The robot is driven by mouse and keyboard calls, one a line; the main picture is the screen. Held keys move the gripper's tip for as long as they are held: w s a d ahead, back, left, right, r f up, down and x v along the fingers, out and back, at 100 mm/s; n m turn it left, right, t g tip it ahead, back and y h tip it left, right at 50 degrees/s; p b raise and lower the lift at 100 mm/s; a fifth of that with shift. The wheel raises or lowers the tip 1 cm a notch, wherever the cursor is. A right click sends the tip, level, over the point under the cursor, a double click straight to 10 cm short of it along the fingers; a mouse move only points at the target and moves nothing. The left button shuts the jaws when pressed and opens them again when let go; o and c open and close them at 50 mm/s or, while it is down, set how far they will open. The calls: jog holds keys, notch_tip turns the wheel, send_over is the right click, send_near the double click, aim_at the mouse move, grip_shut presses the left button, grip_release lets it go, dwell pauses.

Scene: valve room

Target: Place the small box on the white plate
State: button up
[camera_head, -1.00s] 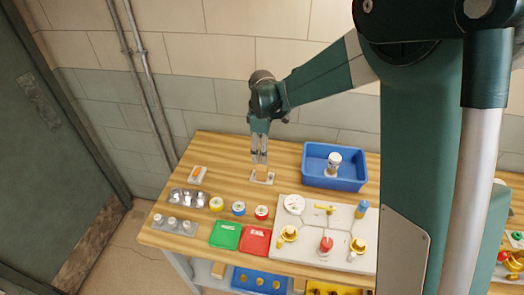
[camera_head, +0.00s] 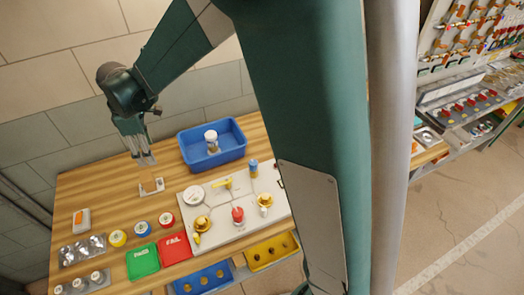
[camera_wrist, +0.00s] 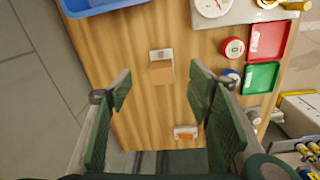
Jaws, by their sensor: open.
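The small box (camera_head: 152,184) is a plain tan block. It sits on the small white plate (camera_head: 161,184) on the wooden table, with the plate's edges showing around it. In the wrist view the box (camera_wrist: 162,72) covers much of the plate (camera_wrist: 160,54), whose far end shows as a pale strip with a dark spot. My gripper (camera_head: 146,161) is open and empty, above the box and apart from it. In the wrist view the two fingers of my gripper (camera_wrist: 160,80) stand wide on either side of the box, touching nothing.
A blue bin (camera_head: 213,158) with a white jar (camera_head: 211,140) stands behind right. A valve panel (camera_head: 235,212) lies to the right. Green (camera_head: 143,261) and red (camera_head: 175,248) trays are in front. A white-and-orange item (camera_head: 82,219) lies left. Table around the plate is clear.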

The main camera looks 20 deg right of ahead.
jog(key=s+d+r+m+t, duration=0.2)
jog(key=s+d+r+m, duration=0.3)
jog(key=d, duration=0.4)
jog(key=s+d+r+m+t, duration=0.1)
jog(key=s+d+r+m, duration=0.1)
jog(key=s+d+r, duration=0.55)
jog(key=s+d+m+t, duration=0.3)
jog(key=s+d+m, duration=0.6)
jog(key=s+d, duration=0.6)
jog(key=shift+s+r, duration=0.2)
jog(key=shift+s, duration=0.2)
